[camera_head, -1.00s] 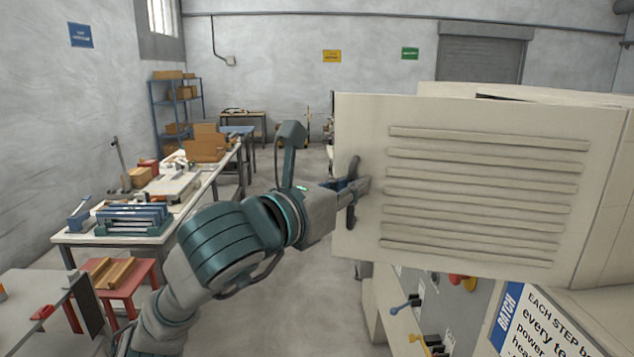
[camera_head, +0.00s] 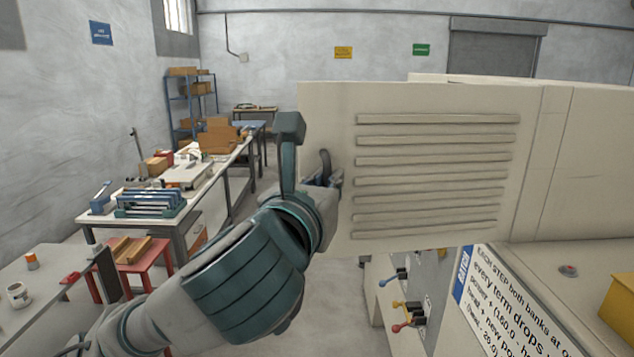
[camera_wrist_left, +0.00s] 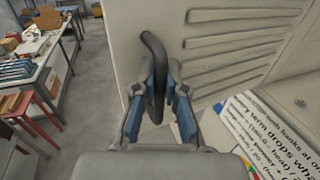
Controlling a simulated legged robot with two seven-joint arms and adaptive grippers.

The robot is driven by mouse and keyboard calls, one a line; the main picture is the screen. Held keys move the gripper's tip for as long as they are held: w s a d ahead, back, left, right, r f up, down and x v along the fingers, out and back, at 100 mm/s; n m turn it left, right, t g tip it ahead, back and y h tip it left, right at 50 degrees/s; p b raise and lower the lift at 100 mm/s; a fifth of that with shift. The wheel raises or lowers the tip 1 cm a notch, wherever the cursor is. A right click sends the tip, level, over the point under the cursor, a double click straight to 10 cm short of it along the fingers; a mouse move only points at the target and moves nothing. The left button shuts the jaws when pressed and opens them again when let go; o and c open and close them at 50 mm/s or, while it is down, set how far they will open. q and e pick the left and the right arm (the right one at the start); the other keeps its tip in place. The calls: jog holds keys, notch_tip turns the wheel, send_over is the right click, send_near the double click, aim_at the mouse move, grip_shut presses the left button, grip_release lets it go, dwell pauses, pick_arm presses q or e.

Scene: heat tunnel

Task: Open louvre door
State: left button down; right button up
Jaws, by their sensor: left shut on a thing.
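The louvre door (camera_head: 430,226) is a cream panel with several horizontal slats, standing out from the machine (camera_head: 590,150) in the head view. Its dark curved handle (camera_head: 325,163) is at the panel's left edge, partly hidden by my left gripper (camera_head: 328,182). In the left wrist view, the blue-padded fingers of my left gripper (camera_wrist_left: 160,100) are shut on the handle (camera_wrist_left: 156,55), one on each side. The door (camera_wrist_left: 215,60) fills the middle and right of that view. My right gripper is not in view.
Below the door is a control panel (camera_head: 402,290) with blue, yellow and red levers and a printed sign (camera_head: 510,300). Workbenches (camera_head: 180,200) and a red stool (camera_head: 135,262) stand at the left. Open floor lies between the benches and the machine.

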pick_arm(q)
jog(key=shift+r, duration=0.1)
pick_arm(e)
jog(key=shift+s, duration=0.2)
pick_arm(q)
jog(key=c, duration=1.3)
grip_release()
jog(key=shift+o, duration=0.5)
jog(key=shift+s+d, duration=0.1)
jog(key=v, duration=1.2)
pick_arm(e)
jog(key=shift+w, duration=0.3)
pick_arm(q)
jog(key=shift+d, duration=0.15)
